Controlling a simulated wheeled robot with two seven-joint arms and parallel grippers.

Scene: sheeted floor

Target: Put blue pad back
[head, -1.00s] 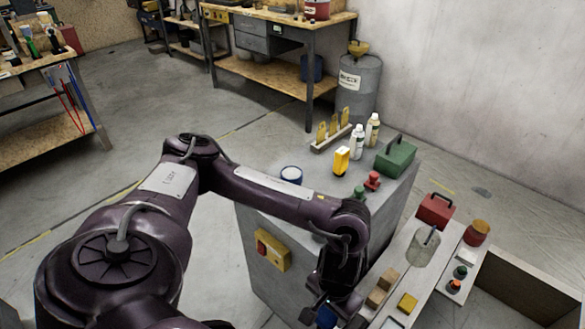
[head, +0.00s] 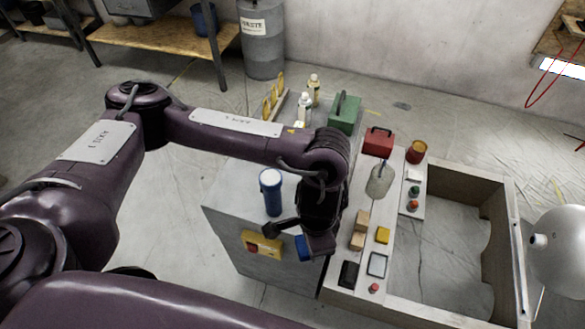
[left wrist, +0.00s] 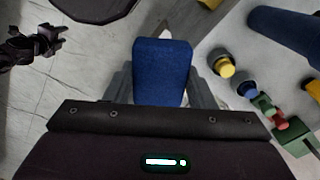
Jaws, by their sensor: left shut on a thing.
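The blue pad (left wrist: 162,72) is a flat, rounded block held between the two fingers of my left gripper (left wrist: 165,85) in the left wrist view. In the head view the pad (head: 303,247) shows as a small blue patch beside my left gripper (head: 290,236), in front of the grey cabinet's edge. The arm hides part of the gripper. A dark gripper, apparently my right gripper (left wrist: 32,45), shows at the upper left of the left wrist view. Its jaws are too unclear to read.
The grey cabinet (head: 235,215) carries a blue canister (head: 271,192), bottles and a green toolbox (head: 344,115). To its right, a pale board (head: 345,275) holds wooden blocks (head: 359,236), a yellow block (head: 382,235) and a red toolbox (head: 378,141). An open wooden frame (head: 505,215) stands further right.

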